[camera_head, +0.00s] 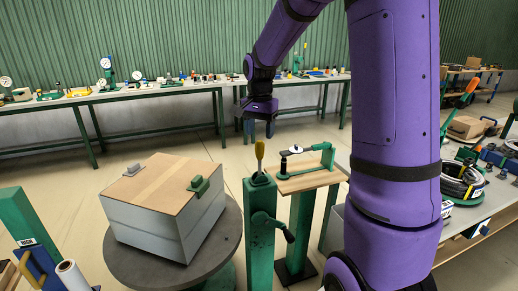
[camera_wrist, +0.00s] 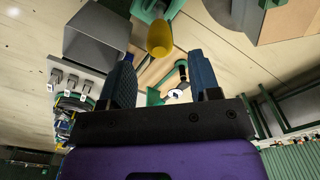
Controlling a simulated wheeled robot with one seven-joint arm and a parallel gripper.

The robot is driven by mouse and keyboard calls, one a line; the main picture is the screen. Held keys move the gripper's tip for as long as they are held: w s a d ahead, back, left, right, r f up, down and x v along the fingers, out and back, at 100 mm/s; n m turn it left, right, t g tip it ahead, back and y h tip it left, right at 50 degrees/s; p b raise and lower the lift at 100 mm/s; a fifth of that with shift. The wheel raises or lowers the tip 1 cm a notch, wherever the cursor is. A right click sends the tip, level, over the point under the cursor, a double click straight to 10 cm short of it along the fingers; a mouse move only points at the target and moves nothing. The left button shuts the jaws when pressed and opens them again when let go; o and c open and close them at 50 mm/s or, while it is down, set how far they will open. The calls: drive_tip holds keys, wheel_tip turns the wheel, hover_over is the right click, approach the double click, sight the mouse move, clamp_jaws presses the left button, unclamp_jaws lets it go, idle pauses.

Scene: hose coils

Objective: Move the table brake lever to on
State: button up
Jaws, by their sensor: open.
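A lever with a yellow handle (camera_head: 260,151) stands nearly upright on top of a green post (camera_head: 259,222). The handle also shows in the wrist view (camera_wrist: 160,37), beyond and between my fingertips, not touching them. A second, black-ended lever (camera_head: 275,224) sticks out from the post's side. No label tells which is the table brake lever, and no on mark is readable. My gripper (camera_head: 259,116) hangs above the post, clear of the yellow handle. Its two fingers are spread and empty in the wrist view (camera_wrist: 163,78).
A carton (camera_head: 160,205) stands on a round grey table (camera_head: 120,262) left of the post. A wooden stand (camera_head: 310,180) with a green toggle clamp (camera_head: 305,150) is close on the right. A bench with hose coils (camera_head: 465,183) is at far right.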

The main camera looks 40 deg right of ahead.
sight(259, 155)
wheel_tip(259, 155, down, 7)
drive_tip(key=shift+r, duration=0.2)
drive_tip(key=shift+a, duration=0.1)
clamp_jaws()
